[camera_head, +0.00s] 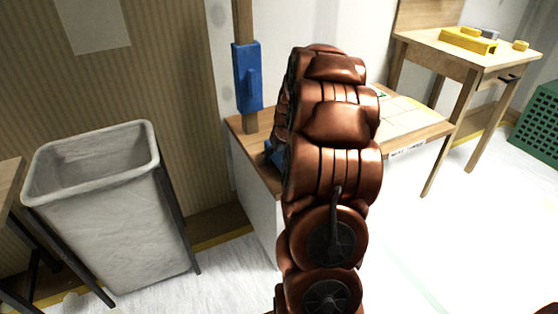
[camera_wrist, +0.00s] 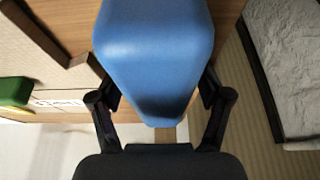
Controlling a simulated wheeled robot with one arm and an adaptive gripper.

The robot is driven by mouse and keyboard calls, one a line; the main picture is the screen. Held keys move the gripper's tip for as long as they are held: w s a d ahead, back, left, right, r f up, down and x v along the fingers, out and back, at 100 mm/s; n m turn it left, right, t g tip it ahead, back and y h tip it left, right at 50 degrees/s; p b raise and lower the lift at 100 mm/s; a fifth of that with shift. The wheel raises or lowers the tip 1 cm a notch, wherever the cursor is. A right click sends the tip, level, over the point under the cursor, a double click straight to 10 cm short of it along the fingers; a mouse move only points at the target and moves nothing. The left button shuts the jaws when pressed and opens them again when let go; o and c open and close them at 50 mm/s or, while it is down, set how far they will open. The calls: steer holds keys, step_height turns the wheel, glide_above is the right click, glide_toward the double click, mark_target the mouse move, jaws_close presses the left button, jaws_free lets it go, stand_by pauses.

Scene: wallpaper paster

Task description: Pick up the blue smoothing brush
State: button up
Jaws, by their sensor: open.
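The blue smoothing brush (camera_wrist: 155,45) fills the upper middle of the wrist view, a smooth rounded blue body narrowing toward the camera. My gripper (camera_wrist: 160,92) is open, with one black finger on each side of the narrowing blue end. Whether the fingers touch it I cannot tell. In the head view, a small blue part (camera_head: 272,152) shows at the table's left end, beside my copper-coloured arm. My arm hides my gripper and most of that spot there.
A wooden table (camera_head: 424,131) holds pale sheets. A post at its left end carries a blue box-shaped piece (camera_head: 247,78). A grey bin (camera_head: 110,225) stands left. A second table (camera_head: 440,45) with yellow items is at back right. A green crate (camera_head: 540,125) is at far right.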

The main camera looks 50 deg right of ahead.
jaws_close()
stand_by(0.5)
steer(key=shift+r, duration=0.1)
steer(key=shift+r, duration=0.4)
step_height(320, 180, up, 3)
steer(key=shift+p, duration=0.85)
steer(key=s+d+r+p, duration=0.1)
steer(key=s+d+p, duration=0.2)
steer(key=s, duration=1.2)
steer(key=shift+s, duration=0.35)
